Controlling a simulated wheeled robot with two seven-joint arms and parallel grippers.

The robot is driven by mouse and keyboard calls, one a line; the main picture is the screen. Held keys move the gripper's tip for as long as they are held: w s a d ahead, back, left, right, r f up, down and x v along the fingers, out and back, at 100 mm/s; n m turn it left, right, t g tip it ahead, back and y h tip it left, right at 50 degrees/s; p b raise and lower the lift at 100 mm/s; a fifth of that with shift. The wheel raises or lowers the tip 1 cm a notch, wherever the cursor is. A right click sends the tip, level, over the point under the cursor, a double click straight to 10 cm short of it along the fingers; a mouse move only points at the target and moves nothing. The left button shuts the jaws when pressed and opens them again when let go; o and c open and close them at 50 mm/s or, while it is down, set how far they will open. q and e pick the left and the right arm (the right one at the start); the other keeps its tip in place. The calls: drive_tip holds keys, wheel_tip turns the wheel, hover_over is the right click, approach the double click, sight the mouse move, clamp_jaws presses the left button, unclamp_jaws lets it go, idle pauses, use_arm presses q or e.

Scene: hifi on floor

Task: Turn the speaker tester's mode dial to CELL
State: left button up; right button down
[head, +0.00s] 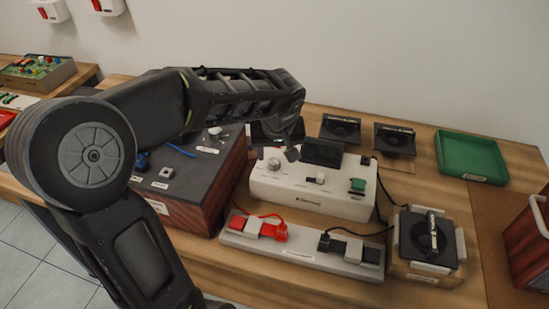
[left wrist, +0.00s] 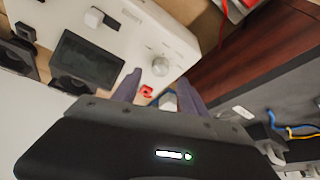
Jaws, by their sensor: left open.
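The speaker tester (head: 310,192) is a white box with a dark screen (head: 322,152), standing on the wooden bench. Its round silver dial (head: 273,164) is on the left of the top panel. The dial also shows in the left wrist view (left wrist: 161,67), just beyond my fingertips. Its markings are too small to read, so I cannot tell its setting. My left gripper (head: 292,154) is above the back left of the tester, beside the screen. In the left wrist view its two fingers (left wrist: 158,84) are apart with nothing held between them. My right gripper is out of view.
A dark-topped wooden cabinet (head: 190,186) stands close left of the tester. A strip with red and black plugs (head: 300,250) lies in front. A speaker on a box (head: 430,240) and a green tray (head: 470,155) are to the right. Cables run beside the tester.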

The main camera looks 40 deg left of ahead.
sight(274, 161)
use_arm(q)
drive_tip(key=shift+x, duration=2.3)
drive_tip(key=shift+c, duration=0.3)
clamp_jaws()
